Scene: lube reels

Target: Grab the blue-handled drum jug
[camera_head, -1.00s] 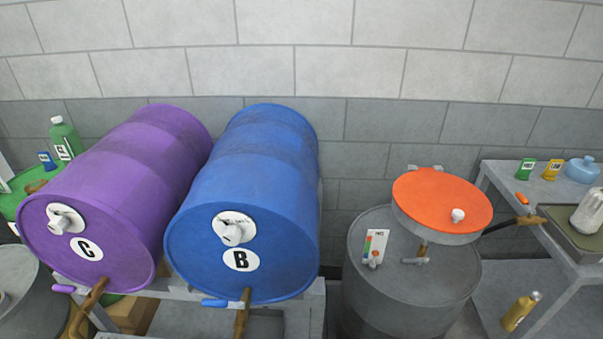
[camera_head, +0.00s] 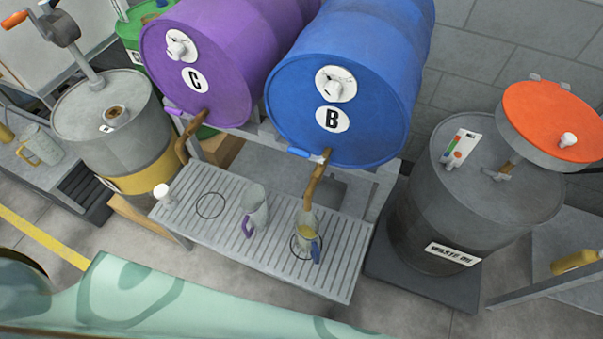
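The blue-handled drum jug (camera_head: 307,233) stands upright on the slatted drip shelf (camera_head: 330,279), under the brown spout of the blue drum B (camera_head: 345,75). It is clear, seems to hold some yellowish liquid, and its blue handle faces the front right. A similar jug with a purple handle (camera_head: 256,208) stands to its left on the same shelf. Neither of my grippers shows in the view. A pale green patterned shape crosses the lower left, probably part of my arm.
A purple drum C (camera_head: 215,60) lies beside drum B. A grey drum with a pump (camera_head: 110,120) stands left, and a waste oil drum (camera_head: 440,200) with an orange-topped pan (camera_head: 555,120) stands right. A white-capped item (camera_head: 163,197) sits at the shelf's left end. A yellow-handled jug (camera_head: 42,147) is far left.

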